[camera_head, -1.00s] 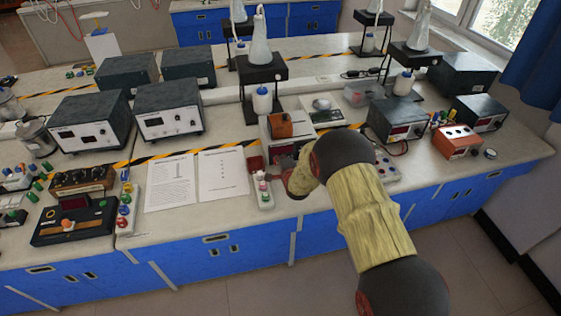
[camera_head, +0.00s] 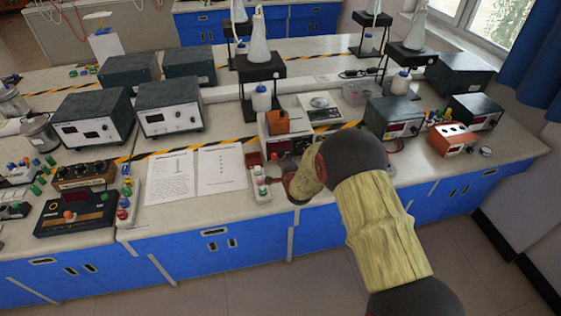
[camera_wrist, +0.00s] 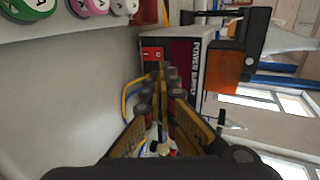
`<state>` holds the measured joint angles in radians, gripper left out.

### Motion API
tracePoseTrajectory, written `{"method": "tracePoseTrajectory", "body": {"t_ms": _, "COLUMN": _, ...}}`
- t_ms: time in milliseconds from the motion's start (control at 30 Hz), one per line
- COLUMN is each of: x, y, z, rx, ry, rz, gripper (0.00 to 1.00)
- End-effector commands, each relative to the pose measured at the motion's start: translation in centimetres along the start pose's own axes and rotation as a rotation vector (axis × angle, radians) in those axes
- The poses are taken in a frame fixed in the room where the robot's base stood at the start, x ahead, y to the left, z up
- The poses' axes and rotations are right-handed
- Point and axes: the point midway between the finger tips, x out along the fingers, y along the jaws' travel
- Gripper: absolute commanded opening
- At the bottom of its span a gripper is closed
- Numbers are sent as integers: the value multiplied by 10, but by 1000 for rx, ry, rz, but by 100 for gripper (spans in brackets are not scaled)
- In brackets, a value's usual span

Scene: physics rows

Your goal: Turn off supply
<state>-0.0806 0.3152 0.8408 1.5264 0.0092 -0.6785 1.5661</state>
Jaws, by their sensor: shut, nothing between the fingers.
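The power supply (camera_wrist: 187,62), with a dark label strip reading "POWER SUPPLY", shows sideways in the wrist view. A red rocker switch (camera_wrist: 152,54) sits on its face. In the head view the supply (camera_head: 270,148) stands at the bench front, partly hidden by my arm. My gripper (camera_wrist: 161,73) is shut and empty, its tips pointing toward the switch and overlapping its edge in the picture. I cannot tell whether they touch it. In the head view my gripper is mostly hidden behind my wrist. The switch position is not clear.
An orange block (camera_head: 278,121) sits on top of the supply. A white strip (camera_head: 260,184) with coloured knobs lies just left of my wrist. Paper sheets (camera_head: 195,174) lie further left. A white scale (camera_head: 320,106) and dark meters (camera_head: 393,118) stand to the right.

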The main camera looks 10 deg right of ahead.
Motion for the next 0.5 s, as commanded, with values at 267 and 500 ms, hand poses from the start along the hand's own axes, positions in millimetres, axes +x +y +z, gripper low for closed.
{"method": "tracePoseTrajectory", "body": {"t_ms": 267, "x": -43, "y": -13, "z": 0, "rx": 0, "ry": 0, "rz": -3, "gripper": 0}}
{"method": "tracePoseTrajectory", "body": {"t_ms": 500, "x": -58, "y": -16, "z": 0, "rx": 0, "ry": 0, "rz": -2, "gripper": 0}}
